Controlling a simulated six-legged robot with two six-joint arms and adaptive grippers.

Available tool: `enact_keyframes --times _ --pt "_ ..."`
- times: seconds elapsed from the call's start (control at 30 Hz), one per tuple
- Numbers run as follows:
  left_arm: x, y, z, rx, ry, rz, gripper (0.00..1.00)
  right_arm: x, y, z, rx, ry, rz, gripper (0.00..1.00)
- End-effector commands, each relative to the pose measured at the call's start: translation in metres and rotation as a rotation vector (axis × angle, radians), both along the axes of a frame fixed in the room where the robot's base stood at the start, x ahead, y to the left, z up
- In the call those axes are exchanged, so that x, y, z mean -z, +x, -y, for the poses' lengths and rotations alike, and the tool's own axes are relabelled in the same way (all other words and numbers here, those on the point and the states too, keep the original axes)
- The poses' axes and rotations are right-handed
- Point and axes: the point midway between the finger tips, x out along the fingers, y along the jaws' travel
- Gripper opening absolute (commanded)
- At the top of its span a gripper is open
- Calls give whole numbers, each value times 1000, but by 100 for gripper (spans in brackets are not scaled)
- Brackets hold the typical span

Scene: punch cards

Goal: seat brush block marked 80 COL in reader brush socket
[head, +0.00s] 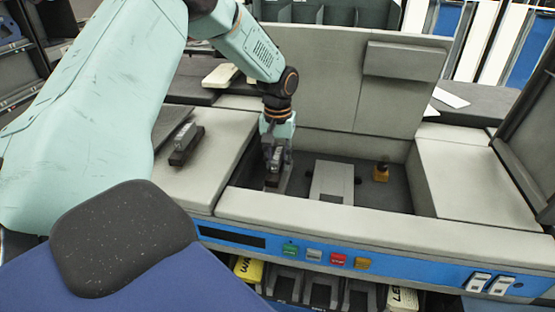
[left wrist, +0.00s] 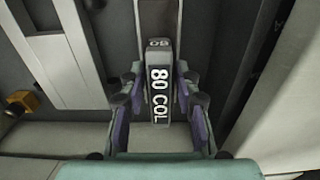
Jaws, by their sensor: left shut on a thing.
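The brush block marked 80 COL (left wrist: 159,88) is a dark block with white lettering, held between the two fingers of my left gripper (left wrist: 160,105) in the left wrist view. In the head view my left gripper (head: 275,160) points down into the left part of the open reader bay, with the block (head: 273,178) at its fingertips. The lower end of the block and the socket below it are hard to make out, so I cannot tell whether the block touches the bottom. My right gripper is not in view.
A second dark block (head: 186,144) lies on the pale top left of the bay. A grey raised piece (head: 332,182) and a small orange-yellow part (head: 381,172) stand inside the bay to the right. The raised lid (head: 345,85) stands behind. Coloured buttons (head: 338,260) line the front.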

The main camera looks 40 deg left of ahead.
Motion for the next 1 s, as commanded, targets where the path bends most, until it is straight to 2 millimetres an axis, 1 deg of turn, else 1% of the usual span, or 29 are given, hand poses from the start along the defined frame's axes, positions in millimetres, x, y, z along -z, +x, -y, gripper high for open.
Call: enact_keyframes --times 0.03,0.4,1.0 --pt "2 0 0 0 0 1 0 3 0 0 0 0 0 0" --pt "14 0 0 0 0 1 0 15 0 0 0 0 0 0" --pt "33 1 0 0 0 1 0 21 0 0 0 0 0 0"
